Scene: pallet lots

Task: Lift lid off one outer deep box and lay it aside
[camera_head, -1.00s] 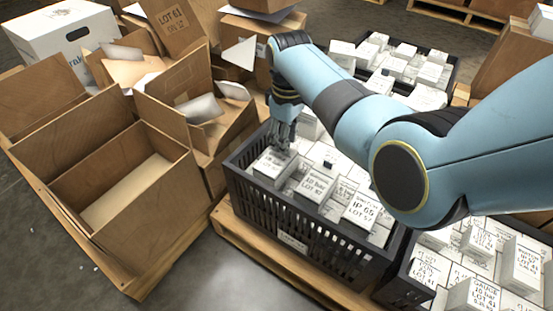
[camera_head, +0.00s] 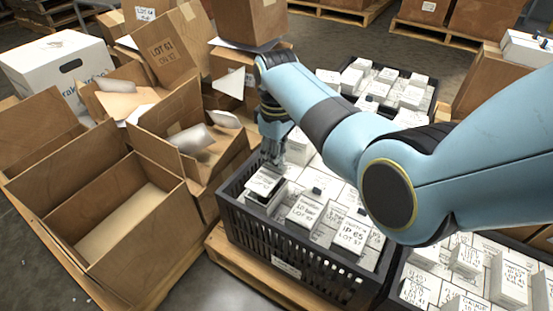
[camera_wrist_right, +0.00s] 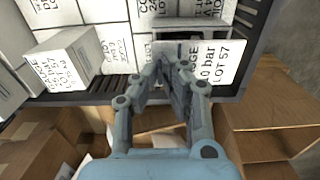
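A black slatted crate (camera_head: 290,250) in the middle of the head view holds several white labelled boxes. At its left corner a white LOT 57 lid (camera_head: 264,182) has dark gaps at its edges. My right gripper (camera_head: 272,158) is at that lid's far edge. In the right wrist view my right gripper (camera_wrist_right: 172,68) has its fingertips drawn close together at the lid (camera_wrist_right: 222,66), whose edge seems to be between them. A dark opening shows just beyond the lid, so it looks raised or shifted from its box. The exact grip is partly hidden by the fingers. My left gripper is out of view.
Open brown cartons (camera_head: 125,215) stand on a pallet to the left. A white carton (camera_head: 60,65) is behind them. A second crate of white boxes (camera_head: 470,260) is at lower right, another (camera_head: 400,85) behind my arm. The crate stands on a pallet (camera_head: 250,275).

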